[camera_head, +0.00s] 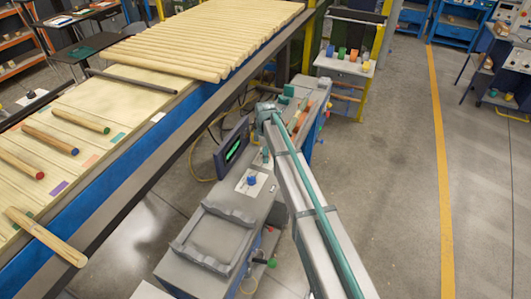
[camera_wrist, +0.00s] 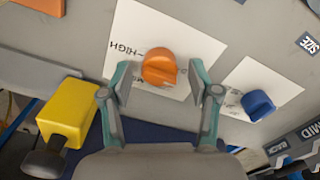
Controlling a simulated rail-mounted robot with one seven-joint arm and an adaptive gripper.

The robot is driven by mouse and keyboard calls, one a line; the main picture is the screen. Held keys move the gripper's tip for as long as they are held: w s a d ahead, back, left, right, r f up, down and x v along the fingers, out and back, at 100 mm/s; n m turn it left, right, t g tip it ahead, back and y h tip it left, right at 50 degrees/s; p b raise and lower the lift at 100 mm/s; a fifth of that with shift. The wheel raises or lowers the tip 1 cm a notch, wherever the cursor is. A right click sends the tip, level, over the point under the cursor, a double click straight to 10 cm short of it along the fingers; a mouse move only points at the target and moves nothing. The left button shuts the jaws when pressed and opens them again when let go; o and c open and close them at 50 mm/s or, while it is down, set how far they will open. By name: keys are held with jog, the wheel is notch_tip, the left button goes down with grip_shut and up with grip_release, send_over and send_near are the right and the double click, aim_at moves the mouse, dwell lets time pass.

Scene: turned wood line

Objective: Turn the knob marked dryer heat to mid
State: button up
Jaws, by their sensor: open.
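My gripper (camera_wrist: 158,80) is open, with one finger on each side of the orange knob and a gap at both sides. The knob's raised ridge lies roughly across the picture. A blue knob (camera_wrist: 257,105) on a second white card is to the right, outside the fingers. A blue knob on a white card also shows in the head view (camera_head: 251,180). I see no readable "dryer heat" label. The head view does not show my fingers clearly.
A yellow block with a dark knob (camera_wrist: 66,112) is left of my gripper. A dark display (camera_head: 232,146) stands beside the panel. A conveyor (camera_head: 110,130) with wooden rods runs along the left.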

jog(key=c, duration=1.1)
jog(key=shift+c, duration=0.2)
jog(key=shift+f+m, duration=0.1)
jog(key=shift+m, duration=0.3)
jog(key=m+b, duration=0.2)
jog(key=m, duration=0.2)
jog(key=shift+w+m, duration=0.1)
jog(key=shift+m, duration=0.2)
jog(key=m+b, duration=0.2)
jog(key=m, duration=0.4)
jog(key=shift+w, duration=0.1)
jog(key=m+b, duration=0.1)
jog(key=m, duration=0.5)
jog(key=shift+d+m, duration=0.15)
jog(key=shift+m, duration=0.15)
jog(key=m, duration=0.5)
jog(key=shift+d+m+b, duration=0.1)
jog(key=shift+m+b, duration=0.25)
jog(key=shift+m, duration=0.05)
